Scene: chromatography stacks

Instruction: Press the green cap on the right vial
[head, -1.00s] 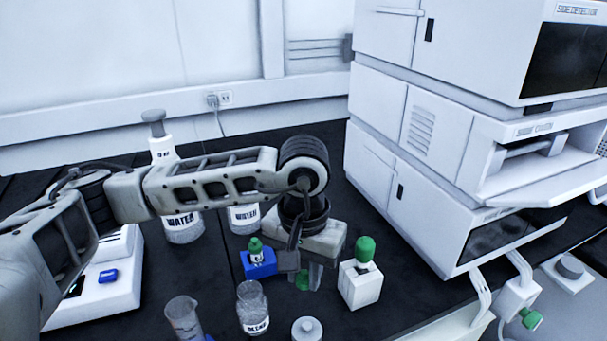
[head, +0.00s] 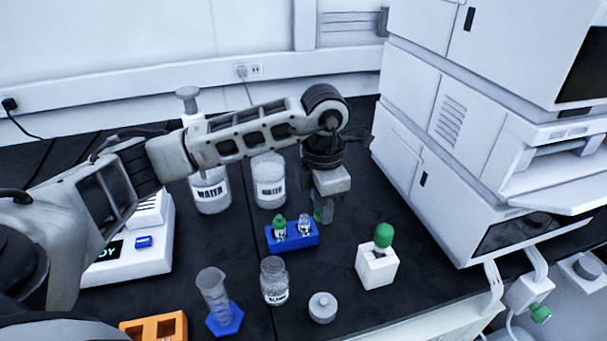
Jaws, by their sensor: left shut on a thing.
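A blue rack (head: 291,238) holds two small clear vials on the dark bench. The left vial (head: 280,232) wears a green cap. The right vial (head: 304,226) shows no cap on its top. My left gripper (head: 323,212) points down just right of and behind the right vial. It is shut on a small green cap (head: 317,214), mostly hidden by the fingers. The cap is apart from the vial's mouth. My right gripper is out of view.
A white block with a green-topped item (head: 383,236) stands right of the rack. Water bottles (head: 270,182) stand behind it; a small jar (head: 274,283), a grey knobbed lid (head: 322,307) and a cylinder on a blue base (head: 225,318) are in front. The instrument stack (head: 440,130) rises at right.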

